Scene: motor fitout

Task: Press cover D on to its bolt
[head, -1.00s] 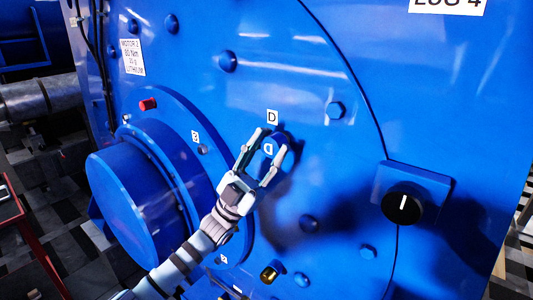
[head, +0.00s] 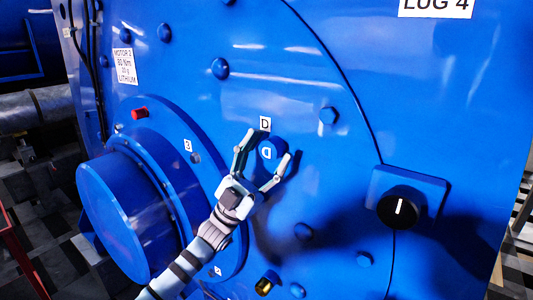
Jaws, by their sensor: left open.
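Cover D is a blue round cap (head: 266,153) with a white letter D on its face, in the middle of the head view. It sits against the blue motor face, just below a white label D (head: 265,124). The bolt is hidden behind it, so I cannot tell how far on the cover is. My left gripper (head: 266,148) is open, with one finger on either side of the cover and a gap to it. The palm is below the cover. My right gripper is not in view.
A black knob (head: 401,207) on a blue box sticks out at the right. A large blue cylinder (head: 122,215) juts out at the left, with a red fitting (head: 139,113) above it. Several bolt heads dot the face, and a brass fitting (head: 265,285) is low in the middle.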

